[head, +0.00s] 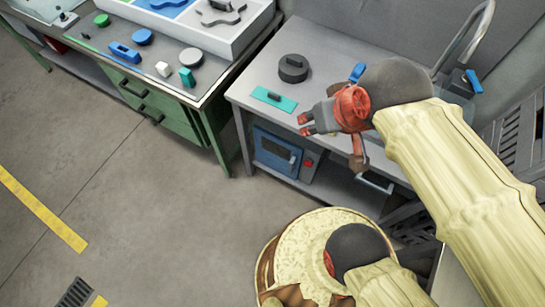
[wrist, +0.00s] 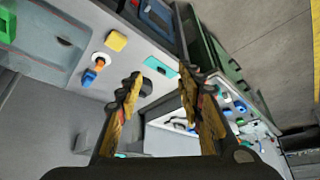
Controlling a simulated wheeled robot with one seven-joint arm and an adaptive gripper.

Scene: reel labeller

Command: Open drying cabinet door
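The drying cabinet is most likely the small grey box with a blue door (head: 277,152) on the shelf under the grey table. A dark window or handle sits on the blue door, and a red button is on the panel to its right. The door looks shut. Part of the blue door also shows at the top of the wrist view (wrist: 156,18). My gripper (head: 306,125) is above the table's front edge, up and to the right of the cabinet. In the wrist view its fingers (wrist: 160,92) are apart with nothing between them.
The grey table (head: 262,74) holds a teal plate (head: 264,94), a black round piece (head: 293,70) and a tap (head: 478,30) at the right. A green workbench (head: 183,122) with several small parts stands to the left. The floor (head: 150,220) before the cabinet is clear.

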